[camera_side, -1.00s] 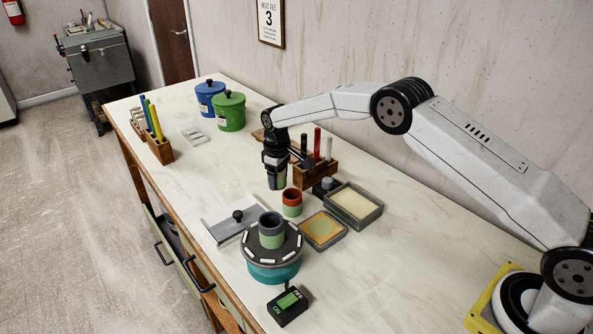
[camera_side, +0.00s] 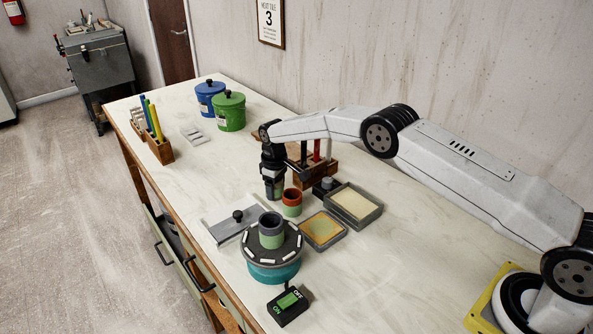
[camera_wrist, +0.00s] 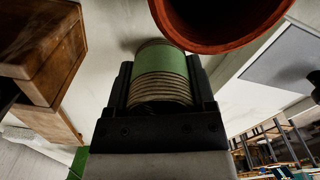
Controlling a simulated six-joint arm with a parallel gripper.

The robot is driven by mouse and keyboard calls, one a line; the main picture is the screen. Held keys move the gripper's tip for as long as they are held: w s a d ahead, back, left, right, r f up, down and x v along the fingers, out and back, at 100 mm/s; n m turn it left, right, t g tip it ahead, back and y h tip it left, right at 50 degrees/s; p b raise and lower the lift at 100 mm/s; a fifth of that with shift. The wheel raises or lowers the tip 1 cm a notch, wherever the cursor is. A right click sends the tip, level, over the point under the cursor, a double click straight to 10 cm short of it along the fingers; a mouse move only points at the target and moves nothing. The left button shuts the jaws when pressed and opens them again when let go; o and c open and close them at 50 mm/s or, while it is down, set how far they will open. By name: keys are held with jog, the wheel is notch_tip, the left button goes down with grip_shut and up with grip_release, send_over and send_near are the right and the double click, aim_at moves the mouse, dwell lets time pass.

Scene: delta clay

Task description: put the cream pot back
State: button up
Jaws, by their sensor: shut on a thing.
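My gripper (camera_side: 274,186) is low over the table, just left of the red-rimmed pot (camera_side: 292,202), and is shut on a pot. In the wrist view this cream pot (camera_wrist: 162,92) shows as a ribbed cream cylinder with a green band, held between the two black fingers (camera_wrist: 163,85). In the side view only a little green shows between the fingers. I cannot tell whether its base touches the table. The red-rimmed pot (camera_wrist: 225,22) is close by in the wrist view. A dark-rimmed pot (camera_side: 271,231) stands on the turntable (camera_side: 274,271).
A wooden tool holder (camera_side: 318,176) stands behind my gripper. Two shallow trays (camera_side: 353,203) (camera_side: 323,231) lie to the right, a grey slab with a knob (camera_side: 229,222) front left. The switch box (camera_side: 288,306) is at the front.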

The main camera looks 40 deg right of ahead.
jog(key=shift+f, duration=0.2)
jog(key=o, duration=0.9)
notch_tip(320, 180, up, 12)
jog(key=shift+r, duration=0.15)
dwell(0.4)
dwell(0.5)
